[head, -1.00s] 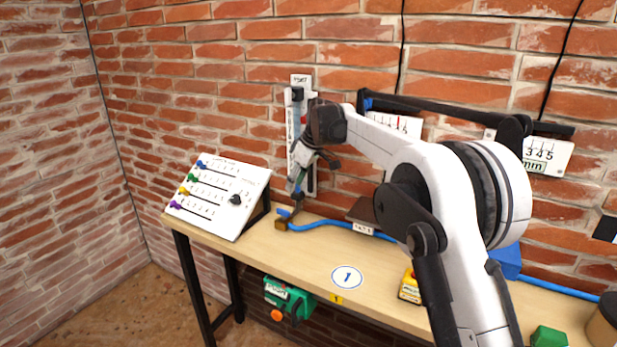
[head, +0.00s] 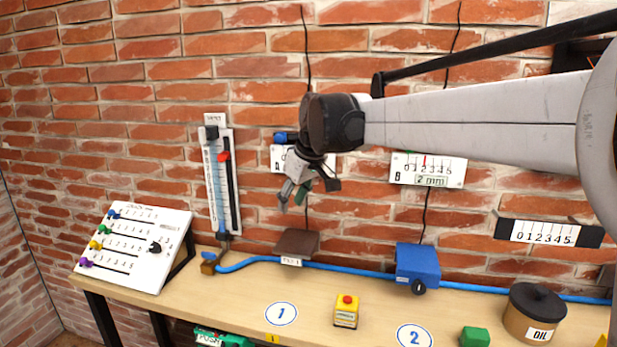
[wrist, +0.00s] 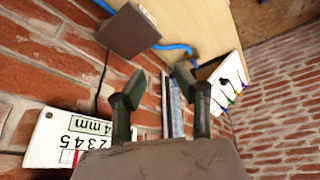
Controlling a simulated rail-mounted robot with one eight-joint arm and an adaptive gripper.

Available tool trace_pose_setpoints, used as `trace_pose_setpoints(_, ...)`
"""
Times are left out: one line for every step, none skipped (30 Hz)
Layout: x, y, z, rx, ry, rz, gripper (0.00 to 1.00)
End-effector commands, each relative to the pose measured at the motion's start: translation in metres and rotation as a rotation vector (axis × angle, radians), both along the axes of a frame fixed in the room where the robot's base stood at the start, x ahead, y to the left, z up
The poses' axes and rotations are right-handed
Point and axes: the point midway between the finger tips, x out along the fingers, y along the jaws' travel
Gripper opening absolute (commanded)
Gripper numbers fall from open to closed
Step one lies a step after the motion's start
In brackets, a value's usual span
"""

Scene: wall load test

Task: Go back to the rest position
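My gripper (head: 300,192) hangs in front of the brick wall, to the right of the wall-mounted column gauge (head: 221,180) and above the bench. In the wrist view, the two fingers of my gripper (wrist: 162,100) stand apart with nothing between them. Behind the fingers, the column gauge (wrist: 174,108) shows in part. My wrist partly covers the dial plate A (head: 283,158) in the head view.
The wooden bench (head: 245,300) carries a sloped slider board (head: 135,245), a brown block (head: 297,243), a yellow button box (head: 346,312), a blue box (head: 417,265), a green cube (head: 474,337) and an oil pot (head: 535,312). Dial plate B (head: 428,170) hangs on the wall.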

Motion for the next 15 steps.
trace_pose_setpoints(-0.013, -0.015, 0.003, 0.002, -0.004, -0.032, 0.30)
trace_pose_setpoints(-0.020, -0.022, 0.005, 0.003, -0.007, -0.052, 0.30)
trace_pose_setpoints(-0.030, -0.032, 0.007, 0.006, -0.011, -0.078, 0.30)
trace_pose_setpoints(-0.037, -0.040, 0.008, 0.008, -0.014, -0.097, 0.30)
trace_pose_setpoints(-0.045, -0.048, 0.008, 0.010, -0.017, -0.117, 0.30)
trace_pose_setpoints(-0.055, -0.058, 0.009, 0.011, -0.020, -0.142, 0.30)
trace_pose_setpoints(-0.062, -0.065, 0.009, 0.013, -0.023, -0.162, 0.30)
trace_pose_setpoints(-0.070, -0.072, 0.009, 0.015, -0.027, -0.181, 0.30)
trace_pose_setpoints(-0.080, -0.081, 0.009, 0.019, -0.032, -0.208, 0.30)
trace_pose_setpoints(-0.089, -0.088, 0.008, 0.021, -0.035, -0.227, 0.30)
trace_pose_setpoints(-0.097, -0.094, 0.007, 0.023, -0.037, -0.246, 0.30)
trace_pose_setpoints(-0.108, -0.103, 0.006, 0.025, -0.042, -0.270, 0.30)
trace_pose_setpoints(-0.115, -0.110, 0.005, 0.027, -0.046, -0.291, 0.30)
trace_pose_setpoints(-0.124, -0.116, 0.003, 0.029, -0.050, -0.310, 0.30)
trace_pose_setpoints(-0.135, -0.124, 0.001, 0.033, -0.055, -0.334, 0.30)
